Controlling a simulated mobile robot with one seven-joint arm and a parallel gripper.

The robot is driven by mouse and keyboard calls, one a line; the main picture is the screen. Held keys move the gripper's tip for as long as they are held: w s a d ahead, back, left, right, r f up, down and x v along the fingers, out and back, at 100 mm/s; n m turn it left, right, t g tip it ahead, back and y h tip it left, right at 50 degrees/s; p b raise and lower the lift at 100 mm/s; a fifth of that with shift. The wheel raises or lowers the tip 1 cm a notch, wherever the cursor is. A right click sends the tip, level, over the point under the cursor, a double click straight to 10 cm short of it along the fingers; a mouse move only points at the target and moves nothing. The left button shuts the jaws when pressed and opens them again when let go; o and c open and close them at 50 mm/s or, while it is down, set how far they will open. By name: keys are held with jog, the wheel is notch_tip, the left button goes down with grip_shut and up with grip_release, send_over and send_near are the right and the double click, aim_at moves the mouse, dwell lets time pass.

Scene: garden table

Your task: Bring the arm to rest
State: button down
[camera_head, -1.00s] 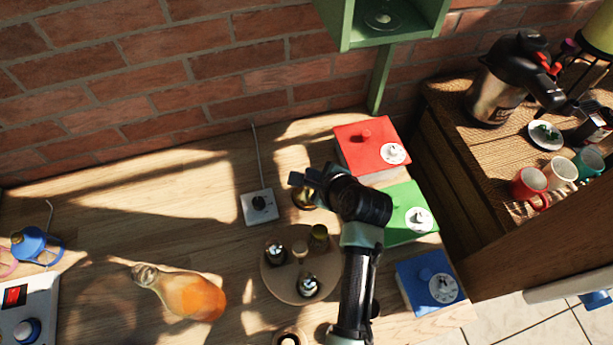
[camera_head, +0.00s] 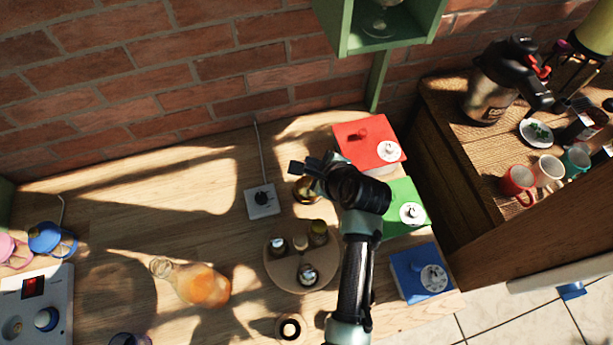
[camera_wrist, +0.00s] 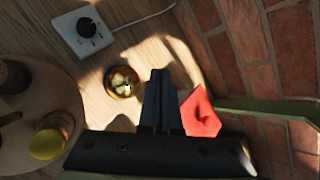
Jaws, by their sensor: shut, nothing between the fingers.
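My gripper (camera_head: 297,168) is shut and empty above the table near the brick wall. It is left of the red box (camera_head: 361,133). In the wrist view my gripper (camera_wrist: 160,88) shows its two fingers together. The dish (camera_head: 305,191) is partly hidden by my arm in the head view. I cannot tell how high the fingers are above the table.
A round wooden tray (camera_head: 289,279) with several small jars stands near my arm. Green (camera_head: 399,195) and blue (camera_head: 411,262) boxes stand to the right. A green shelf (camera_head: 335,40) hangs above. The left table middle is mostly clear.

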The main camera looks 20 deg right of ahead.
jog(key=w+a+r+n+t+h, duration=0.1)
jog(key=w+r+n+t, duration=0.25)
jog(key=r, duration=0.85)
jog(key=w+a+r+n+t, duration=0.2)
jog(key=r+n, duration=0.3)
jog(key=r, duration=0.7)
jog(key=w+a+r+n+t+h, duration=0.1)
jog(key=w+r+n+t, duration=0.3)
jog(key=r, duration=0.7)
jog(key=s+a+r+n+t, duration=0.2)
jog(key=s+r, duration=0.4)
jog(key=r, duration=0.3)
jog(key=s+a+r+n+t+b, duration=0.1)
jog(key=s+a+r+n+t, duration=0.2)
jog(key=s+r+n, duration=0.3)
jog(key=s+a+r+n+t, duration=0.2)
jog(key=s+r+n+t, duration=0.2)
jog(key=r, duration=0.9)
jog(key=s, duration=0.3)
jog(key=shift+a+r, duration=0.25)
jog(key=shift+a, duration=0.1)
jog(key=shift+s, duration=0.1)
